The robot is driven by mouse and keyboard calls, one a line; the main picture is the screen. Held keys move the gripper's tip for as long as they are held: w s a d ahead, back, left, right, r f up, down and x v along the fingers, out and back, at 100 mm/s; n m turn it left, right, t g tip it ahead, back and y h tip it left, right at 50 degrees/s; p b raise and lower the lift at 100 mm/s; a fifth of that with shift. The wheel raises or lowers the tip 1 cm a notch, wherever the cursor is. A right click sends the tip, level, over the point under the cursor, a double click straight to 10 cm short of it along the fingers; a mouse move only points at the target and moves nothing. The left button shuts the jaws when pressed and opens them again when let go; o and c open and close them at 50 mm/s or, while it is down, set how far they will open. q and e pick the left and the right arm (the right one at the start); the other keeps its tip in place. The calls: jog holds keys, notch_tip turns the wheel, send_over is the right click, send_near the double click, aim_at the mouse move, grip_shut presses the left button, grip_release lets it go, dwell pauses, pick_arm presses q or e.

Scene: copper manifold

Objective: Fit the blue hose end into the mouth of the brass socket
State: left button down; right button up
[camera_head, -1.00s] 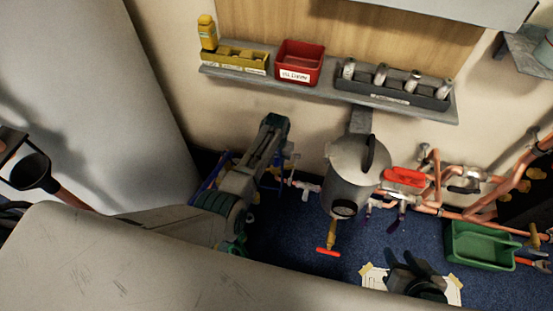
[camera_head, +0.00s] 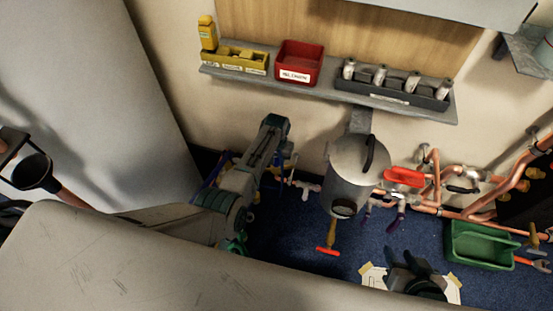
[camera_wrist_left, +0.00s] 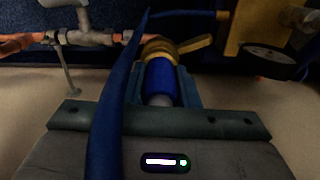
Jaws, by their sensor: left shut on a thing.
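The blue hose end (camera_wrist_left: 160,82) is held between the two fingers of my left gripper (camera_wrist_left: 162,98) in the left wrist view. The brass socket (camera_wrist_left: 163,48) is straight ahead, against the far end of the blue piece in the picture; I cannot tell if the end is inside its mouth. The blue hose (camera_wrist_left: 118,95) curves up across the left of that view. In the head view my left gripper (camera_head: 284,163) is low by the pipework, its fingers largely hidden. A dark pronged form (camera_head: 415,275) at the bottom may be my right gripper; its jaw state is unclear.
A grey tank (camera_head: 352,180) stands right of my left arm. Copper pipes (camera_head: 478,210) and a red part (camera_head: 404,177) are farther right, with a green tray (camera_head: 480,246). A shelf (camera_head: 330,92) with bins crosses the wall above. Blue floor (camera_head: 290,235) shows between.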

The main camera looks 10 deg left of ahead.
pick_arm(q)
jog(key=shift+f+b, duration=0.3)
jog(key=shift+f, duration=0.3)
pick_arm(e)
jog(key=shift+f, duration=0.35)
pick_arm(q)
jog(key=c, duration=1)
grip_release()
notch_tip(320, 180, up, 10)
jog(key=p, duration=0.3)
jog(key=shift+f, duration=0.2)
jog(key=shift+r+p, duration=0.4)
jog(key=shift+r, duration=0.2)
pick_arm(e)
jog(key=s+d+r+g, duration=0.1)
jog(key=d+r+g+h, duration=0.1)
jog(key=g, duration=0.1)
jog(key=shift+s+r+n, duration=0.2)
jog(key=shift+s+n, duration=0.15)
jog(key=shift+n, duration=0.05)
